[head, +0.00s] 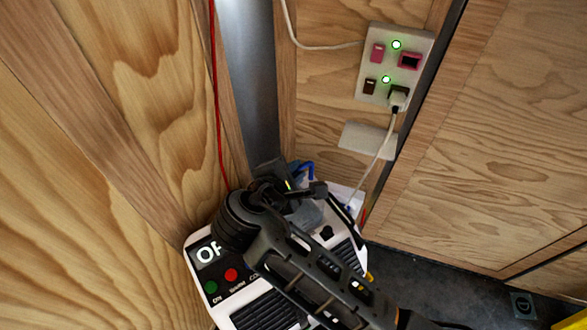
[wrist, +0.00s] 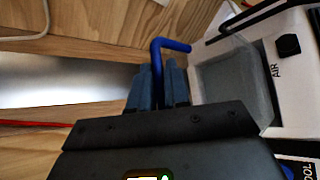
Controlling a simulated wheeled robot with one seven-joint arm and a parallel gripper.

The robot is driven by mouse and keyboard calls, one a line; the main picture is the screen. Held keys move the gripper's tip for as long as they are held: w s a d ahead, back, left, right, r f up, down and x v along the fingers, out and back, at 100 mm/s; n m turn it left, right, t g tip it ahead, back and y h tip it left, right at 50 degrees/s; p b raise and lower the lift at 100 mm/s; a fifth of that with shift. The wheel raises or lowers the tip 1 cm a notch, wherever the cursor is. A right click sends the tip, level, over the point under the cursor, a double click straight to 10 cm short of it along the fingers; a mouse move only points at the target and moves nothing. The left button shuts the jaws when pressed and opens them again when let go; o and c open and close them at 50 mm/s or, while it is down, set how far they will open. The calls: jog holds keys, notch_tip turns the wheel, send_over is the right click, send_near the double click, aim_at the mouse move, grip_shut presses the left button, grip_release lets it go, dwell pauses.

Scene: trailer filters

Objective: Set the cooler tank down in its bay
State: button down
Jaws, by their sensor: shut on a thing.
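The cooler tank (wrist: 232,80) is a grey, translucent box at the white cooler's upper part; in the head view it (head: 306,214) is partly hidden behind my arm. A bent blue handle (wrist: 171,44) rises beside the tank and also shows in the head view (head: 305,167). My gripper (wrist: 158,83) is shut on this handle, its two fingers close together around it. The join between handle and tank is hidden. The white cooler (head: 203,262) has a front panel with green and red buttons. I cannot tell whether the tank rests fully on the bay floor.
Wooden walls (head: 125,95) close in behind and left of the cooler, with a grey metal strip (head: 249,75) between them. A socket plate (head: 395,65) has a plugged-in white cable (head: 384,145). A red cord (head: 217,100) hangs at left. Dark floor (head: 440,268) lies right.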

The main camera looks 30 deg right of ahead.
jog(key=shift+f+b, duration=3.4)
jog(key=shift+f, duration=3.65)
jog(key=c, duration=1)
grip_release()
jog(key=shift+v, duration=3.9)
